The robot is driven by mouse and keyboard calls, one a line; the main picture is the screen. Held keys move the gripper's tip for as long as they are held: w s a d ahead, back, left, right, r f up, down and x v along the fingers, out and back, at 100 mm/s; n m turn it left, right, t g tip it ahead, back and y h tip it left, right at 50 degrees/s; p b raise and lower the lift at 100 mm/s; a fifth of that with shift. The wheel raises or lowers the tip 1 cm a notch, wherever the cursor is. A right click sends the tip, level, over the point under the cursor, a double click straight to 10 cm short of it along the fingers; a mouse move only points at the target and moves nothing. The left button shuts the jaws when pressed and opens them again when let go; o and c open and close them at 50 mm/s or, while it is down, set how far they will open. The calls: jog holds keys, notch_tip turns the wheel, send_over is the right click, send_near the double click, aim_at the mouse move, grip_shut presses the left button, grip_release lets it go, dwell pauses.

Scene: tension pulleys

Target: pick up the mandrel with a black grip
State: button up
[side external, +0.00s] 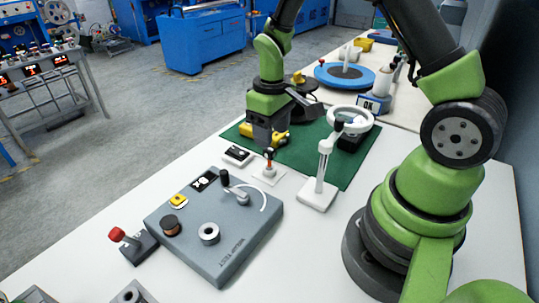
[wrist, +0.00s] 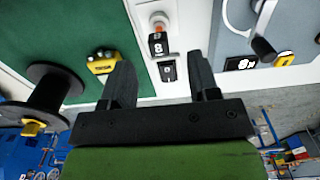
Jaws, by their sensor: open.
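The mandrel (side external: 269,162) stands upright on a small white base, with an orange shaft and a black grip on top. In the wrist view the mandrel's black grip (wrist: 158,43), bearing white marks, appears beyond the fingertips and between their lines, with orange showing above it in the picture. My gripper (side external: 268,144) is above and just behind the mandrel in the side view. In the wrist view my gripper (wrist: 160,78) has its two dark fingers spread apart, with nothing held. The grip looks apart from both fingers.
A grey box (side external: 235,240) with a black-knobbed crank (side external: 227,179) stands in front. A magnifier lamp (side external: 322,180) stands close at right. A small black-faced unit (side external: 237,155) sits left. A yellow object (wrist: 103,63) and black spool (wrist: 40,100) are on the green mat's side.

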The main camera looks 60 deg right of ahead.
aim_at(269, 159)
notch_tip(269, 159, down, 3)
jog(key=shift+f, duration=0.2)
jog(key=shift+w+d+f, duration=0.1)
jog(key=shift+w+f, duration=0.1)
jog(key=shift+f, duration=1.15)
jog(key=shift+w+d+f, duration=0.1)
jog(key=shift+w+f, duration=0.05)
jog(key=shift+f, duration=1.15)
jog(key=c, duration=1)
jog(key=shift+r, duration=0.1)
notch_tip(269, 159, up, 10)
jog(key=shift+f, duration=0.1)
jog(key=shift+r, duration=2.55)
